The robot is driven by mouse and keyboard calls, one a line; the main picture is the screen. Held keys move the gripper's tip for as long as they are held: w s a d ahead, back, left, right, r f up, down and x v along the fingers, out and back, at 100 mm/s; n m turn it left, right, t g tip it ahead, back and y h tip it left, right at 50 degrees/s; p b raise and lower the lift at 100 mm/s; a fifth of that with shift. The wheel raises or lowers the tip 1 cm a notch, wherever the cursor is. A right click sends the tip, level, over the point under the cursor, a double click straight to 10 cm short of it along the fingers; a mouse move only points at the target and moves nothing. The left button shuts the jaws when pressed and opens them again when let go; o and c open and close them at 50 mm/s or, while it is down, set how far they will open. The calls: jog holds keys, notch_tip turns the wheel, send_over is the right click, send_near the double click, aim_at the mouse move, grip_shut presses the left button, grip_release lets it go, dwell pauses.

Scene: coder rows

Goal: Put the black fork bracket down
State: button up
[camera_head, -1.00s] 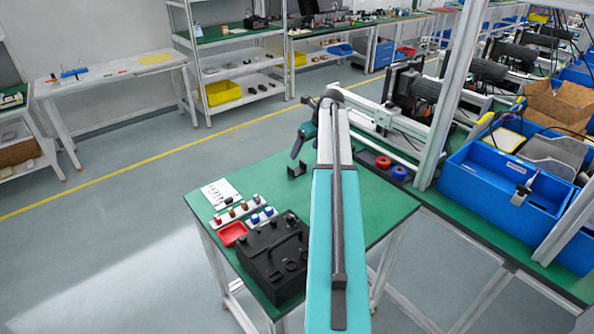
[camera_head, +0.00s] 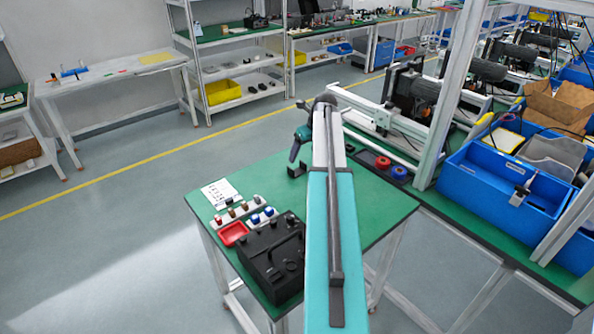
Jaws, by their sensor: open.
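The black fork bracket (camera_head: 296,171) is a small dark U-shaped piece standing on the green table, near its far edge. My arm covers its right side in part. My gripper (camera_head: 294,156) is open, its dark fingers pointing down just above and behind the bracket in the picture. I cannot tell whether the fingers touch it; the bracket appears to rest on the table top (camera_head: 264,178).
A black case (camera_head: 272,262), a red tray (camera_head: 233,234), a white sheet (camera_head: 220,193) and small knobs on white strips stand at the table's left. Red and blue rings (camera_head: 383,162) lie in a dark tray at the right. Green surface between is free.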

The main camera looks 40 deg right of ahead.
jog(key=p, duration=0.1)
send_near(296, 171)
jog(key=shift+w+f, duration=0.2)
jog(key=shift+f, duration=0.4)
jog(key=shift+p+x, duration=1.4)
jog(key=shift+x, duration=1.2)
jog(key=shift+s, duration=0.1)
jog(key=c, duration=1.3)
jog(key=shift+r, duration=0.2)
jog(key=shift+c, duration=0.2)
jog(key=shift+r+b, duration=1.1)
jog(key=shift+r, duration=0.45)
jog(key=s+a+b, duration=0.1)
jog(key=s+a, duration=0.2)
jog(key=s, duration=0.1)
jog(key=s+a+r+b, duration=0.1)
jog(key=s+a+b, duration=0.1)
jog(key=s+a, duration=0.1)
jog(key=s+a+b, duration=0.1)
jog(key=s+a, duration=0.3)
jog(key=s, duration=0.1)
jog(key=shift+s+a+r, duration=0.1)
jog(key=shift+r, duration=0.15)
